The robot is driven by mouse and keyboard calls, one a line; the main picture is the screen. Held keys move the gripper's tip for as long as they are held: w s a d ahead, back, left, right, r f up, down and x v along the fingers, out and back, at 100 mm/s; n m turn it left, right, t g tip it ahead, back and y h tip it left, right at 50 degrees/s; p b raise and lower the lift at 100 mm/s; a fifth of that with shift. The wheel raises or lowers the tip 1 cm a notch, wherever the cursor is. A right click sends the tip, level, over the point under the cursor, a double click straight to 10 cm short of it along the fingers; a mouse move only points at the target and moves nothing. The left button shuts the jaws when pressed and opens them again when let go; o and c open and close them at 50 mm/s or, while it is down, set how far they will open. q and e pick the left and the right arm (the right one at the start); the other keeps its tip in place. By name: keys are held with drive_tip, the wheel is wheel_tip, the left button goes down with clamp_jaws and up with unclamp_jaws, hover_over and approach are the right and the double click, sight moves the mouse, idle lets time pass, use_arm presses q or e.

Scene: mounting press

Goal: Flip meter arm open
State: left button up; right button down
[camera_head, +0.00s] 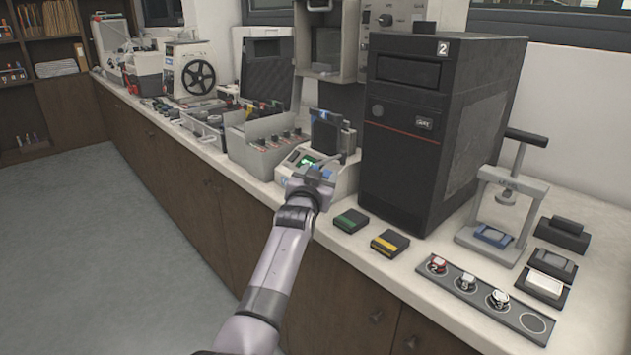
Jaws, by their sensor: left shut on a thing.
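The meter (345,180) is a small pale box with a lit green display (306,161), on the counter left of the black tower. A dark upright part (326,133) stands at its back. My left gripper (318,175) reaches in from below and is at the meter's front top. It is shut on what appears to be the meter arm, beside a small blue part; the gripper hides most of the contact. My right gripper is out of view.
A large black tower marked 2 (430,130) stands close on the right. Green (350,221) and yellow (390,242) striped blocks lie in front of it. A grey bin (262,150) is left of the meter. A press (503,205) and numbered strip (485,298) are at right.

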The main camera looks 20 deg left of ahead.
use_arm(q)
drive_tip(key=s, duration=0.7)
drive_tip(key=shift+d+p, duration=0.35)
drive_tip(key=shift+d, duration=0.1)
